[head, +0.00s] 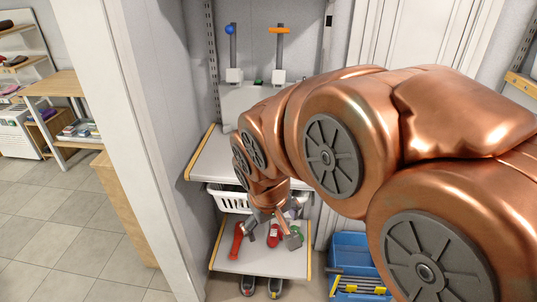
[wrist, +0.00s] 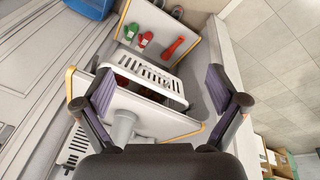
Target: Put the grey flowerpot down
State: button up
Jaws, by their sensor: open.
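A light grey, tapered round thing, which looks like the grey flowerpot (wrist: 124,127), shows in the wrist view between my gripper and the white shelf, nearer the left finger. It appears to stand on the shelf, though its base is hard to make out. My gripper (wrist: 160,92) has its two fingers spread wide, with a clear gap between the fingertips. In the head view my gripper (head: 272,228) points down in front of the shelves, and I cannot make out the pot there for certain.
A white shelf (head: 212,163) with a yellow edge has a white slotted basket (head: 228,198) below it. The lower shelf (head: 262,262) holds a red tool (head: 237,241) and red and green mittens (wrist: 145,39). A blue bin (head: 350,245) stands at right on the floor.

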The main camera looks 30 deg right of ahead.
jog(key=w+d+r+n+t+y+b, duration=0.1)
jog(key=w+d+r+n+t+b, duration=0.15)
jog(key=w+d+t, duration=0.8)
jog(key=w+d+r+n+t+y+b, duration=0.1)
jog(key=w+d+r+t+b, duration=0.25)
jog(key=w+d, duration=1.35)
jog(key=s+a+f+n+y+b, duration=0.2)
jog(key=s+a+f+n+y, duration=0.1)
jog(key=f+y, duration=0.4)
jog(key=shift+y, duration=0.7)
jog(key=shift+w+a+r+p, duration=0.2)
jog(key=shift+w+a, duration=0.4)
jog(key=shift+w, duration=0.25)
jog(key=shift+w+a+r+p, duration=0.1)
jog(key=shift+w+a+r, duration=0.1)
jog(key=shift+w+a, duration=0.55)
jog(key=shift+w+a+r+p, duration=0.1)
jog(key=shift+w+a+r, duration=0.1)
jog(key=shift+w+a, duration=0.65)
jog(key=shift+w, duration=1)
grip_shut()
